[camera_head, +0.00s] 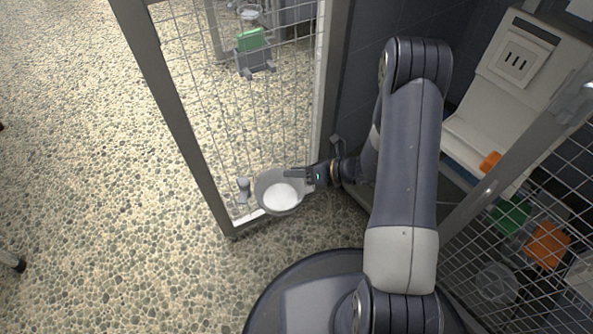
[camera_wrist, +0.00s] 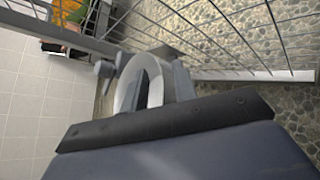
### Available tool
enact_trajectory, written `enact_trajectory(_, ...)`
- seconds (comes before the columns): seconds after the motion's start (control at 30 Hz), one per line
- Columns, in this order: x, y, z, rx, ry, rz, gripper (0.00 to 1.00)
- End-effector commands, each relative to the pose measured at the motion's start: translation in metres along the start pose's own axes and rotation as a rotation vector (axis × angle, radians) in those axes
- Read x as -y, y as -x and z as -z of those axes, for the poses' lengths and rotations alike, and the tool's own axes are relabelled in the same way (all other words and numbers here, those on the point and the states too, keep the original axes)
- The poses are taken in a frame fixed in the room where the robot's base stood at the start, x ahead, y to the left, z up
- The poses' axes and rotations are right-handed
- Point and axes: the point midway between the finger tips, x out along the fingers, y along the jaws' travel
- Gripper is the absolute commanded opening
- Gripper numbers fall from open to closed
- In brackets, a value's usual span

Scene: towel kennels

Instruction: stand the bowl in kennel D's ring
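The bowl (camera_head: 281,195) is grey-rimmed with a white inside. In the head view it is beside the lower part of a mesh gate, with its open side facing up toward the camera. My gripper (camera_head: 308,176) is at the bowl's right edge and appears shut on its rim. In the wrist view the bowl (camera_wrist: 149,86) shows as a pale curved shape, partly hidden by my gripper (camera_wrist: 178,82). I cannot make out a ring under or around the bowl, nor a letter marking kennel D.
The mesh gate's grey frame (camera_head: 178,105) stands left of my arm. A small grey fitting (camera_head: 244,188) is just left of the bowl. Orange and green items (camera_head: 546,244) lie behind mesh at right.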

Motion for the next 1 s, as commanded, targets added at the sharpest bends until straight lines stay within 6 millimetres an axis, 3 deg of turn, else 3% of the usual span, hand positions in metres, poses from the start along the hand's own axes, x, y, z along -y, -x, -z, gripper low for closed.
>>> enact_trajectory(0.27, -0.002, 0.004, -0.003, 0.001, 0.000, 0.001, 0.27)
enact_trajectory(0.8, -0.002, 0.098, -0.004, 0.003, -0.002, 0.004, 0.27)
enact_trajectory(1.0, -0.002, 0.117, -0.003, 0.001, 0.000, 0.002, 0.27)
